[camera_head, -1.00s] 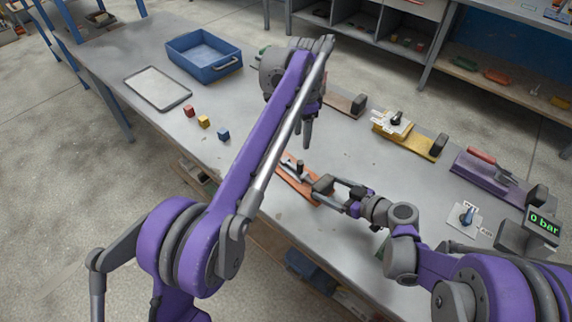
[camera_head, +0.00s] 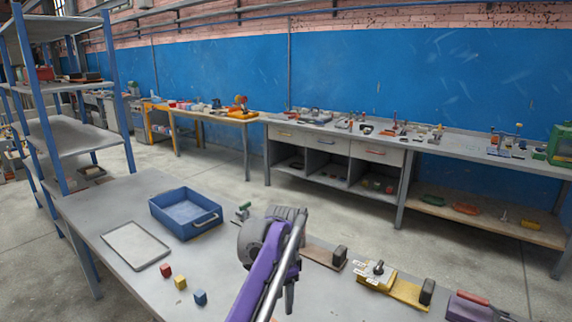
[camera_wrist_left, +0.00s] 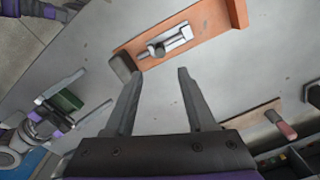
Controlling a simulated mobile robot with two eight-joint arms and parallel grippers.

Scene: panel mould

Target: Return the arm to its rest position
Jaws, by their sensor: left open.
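My left gripper (camera_head: 288,298) hangs jaws down over the near workbench in the head view, at the end of my purple arm. In the left wrist view its two fingers (camera_wrist_left: 159,74) stand apart with nothing between them. Beyond the fingertips lies an orange board (camera_wrist_left: 208,27) with a metal bolt latch (camera_wrist_left: 172,43); the fingers look clear of it. My right gripper (camera_wrist_left: 78,98) shows at the left of the wrist view, fingers apart. A dark green block (camera_wrist_left: 64,101) appears between or behind them; I cannot tell which. The right arm is outside the head view.
The workbench (camera_head: 100,205) carries a blue bin (camera_head: 186,213), a grey tray (camera_head: 136,246), red (camera_head: 165,270), yellow (camera_head: 180,283) and blue (camera_head: 200,297) cubes. A yellow fixture (camera_head: 405,292) and purple fixture (camera_head: 470,308) stand right. A shelf rack (camera_head: 70,135) rises behind left.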

